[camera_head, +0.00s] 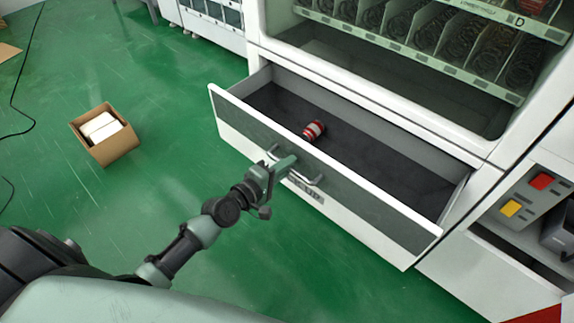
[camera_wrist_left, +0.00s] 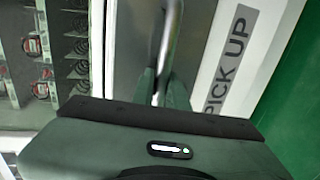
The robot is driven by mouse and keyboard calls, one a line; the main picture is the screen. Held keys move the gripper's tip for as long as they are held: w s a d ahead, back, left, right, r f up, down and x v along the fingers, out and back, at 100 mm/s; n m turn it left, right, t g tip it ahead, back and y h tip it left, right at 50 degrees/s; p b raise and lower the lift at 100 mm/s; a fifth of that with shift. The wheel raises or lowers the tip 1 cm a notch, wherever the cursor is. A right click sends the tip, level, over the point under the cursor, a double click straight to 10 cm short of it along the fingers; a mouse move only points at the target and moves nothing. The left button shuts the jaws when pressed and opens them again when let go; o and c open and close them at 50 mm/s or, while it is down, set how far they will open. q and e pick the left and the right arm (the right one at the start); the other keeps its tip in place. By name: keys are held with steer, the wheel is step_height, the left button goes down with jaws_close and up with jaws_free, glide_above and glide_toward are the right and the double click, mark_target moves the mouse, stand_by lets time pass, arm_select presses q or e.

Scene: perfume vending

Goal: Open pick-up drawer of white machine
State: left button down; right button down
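The white machine's pick-up drawer (camera_head: 400,220) is pulled well out, with its dark inside showing. A red and white can (camera_head: 314,131) lies on the drawer floor near the front panel. My left gripper (camera_head: 285,167) is at the drawer's metal handle (camera_head: 305,181), at the handle's left part. In the left wrist view the handle bar (camera_wrist_left: 170,40) runs down between the two green fingers (camera_wrist_left: 160,88), which sit close on either side of it. The "PICK UP" label (camera_wrist_left: 230,60) is beside the handle. My right gripper is not in view.
Rows of spiral coils (camera_head: 430,35) stand above the drawer in the white machine (camera_head: 370,95). An open cardboard box (camera_head: 106,148) with white contents sits on the green floor at the left. A unit with red and yellow parts (camera_head: 525,195) is at the right. The floor before the drawer is clear.

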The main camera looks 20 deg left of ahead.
arm_select(q)
steer(key=c, duration=1.4)
jaws_free()
steer(key=v, duration=0.7)
steer(key=shift+s, duration=0.35)
